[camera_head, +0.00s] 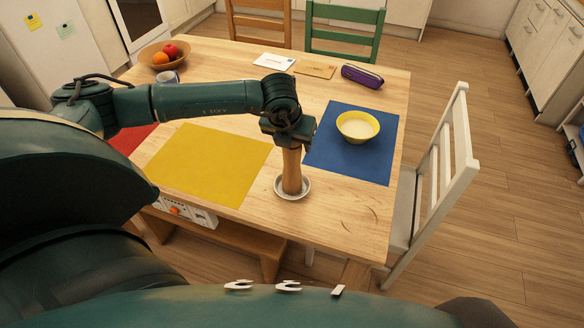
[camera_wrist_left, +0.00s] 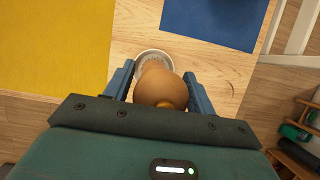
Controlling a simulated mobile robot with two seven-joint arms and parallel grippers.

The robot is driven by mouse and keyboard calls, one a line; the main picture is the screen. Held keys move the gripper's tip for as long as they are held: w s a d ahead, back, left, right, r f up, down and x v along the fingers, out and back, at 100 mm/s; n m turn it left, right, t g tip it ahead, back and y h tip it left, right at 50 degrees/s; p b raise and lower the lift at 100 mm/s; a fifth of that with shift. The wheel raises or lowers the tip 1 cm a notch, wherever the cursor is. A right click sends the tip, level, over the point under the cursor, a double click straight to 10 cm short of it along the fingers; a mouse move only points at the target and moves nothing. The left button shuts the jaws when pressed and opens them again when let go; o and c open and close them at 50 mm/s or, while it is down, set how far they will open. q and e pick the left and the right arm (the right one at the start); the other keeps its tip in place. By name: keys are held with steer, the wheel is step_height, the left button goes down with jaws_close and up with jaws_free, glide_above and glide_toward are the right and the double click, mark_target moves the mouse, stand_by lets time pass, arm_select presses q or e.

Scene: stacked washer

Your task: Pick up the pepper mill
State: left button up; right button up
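The pepper mill (camera_head: 292,172) is wooden and stands upright on a small white dish (camera_head: 281,193) near the table's front edge. My left gripper (camera_head: 289,146) is directly above it, pointing down, with its fingers around the mill's upper part. In the left wrist view, the mill's round head (camera_wrist_left: 161,89) lies between the two fingers of the left gripper (camera_wrist_left: 159,75). The fingers look spread, one on each side, with a small gap beside the mill's body. The dish (camera_wrist_left: 153,54) shows beyond the head. My right gripper is not in view.
A yellow placemat (camera_head: 208,163) lies left of the mill. A blue placemat (camera_head: 385,163) with a yellow bowl (camera_head: 357,127) lies behind right. A purple case (camera_head: 362,76), a fruit bowl (camera_head: 164,56) and a mug (camera_head: 167,78) stand farther back. A white chair (camera_head: 437,180) is at the right edge.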

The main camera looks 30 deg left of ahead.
arm_select(q)
jaws_close()
steer(key=shift+r, duration=0.1)
stand_by(0.3)
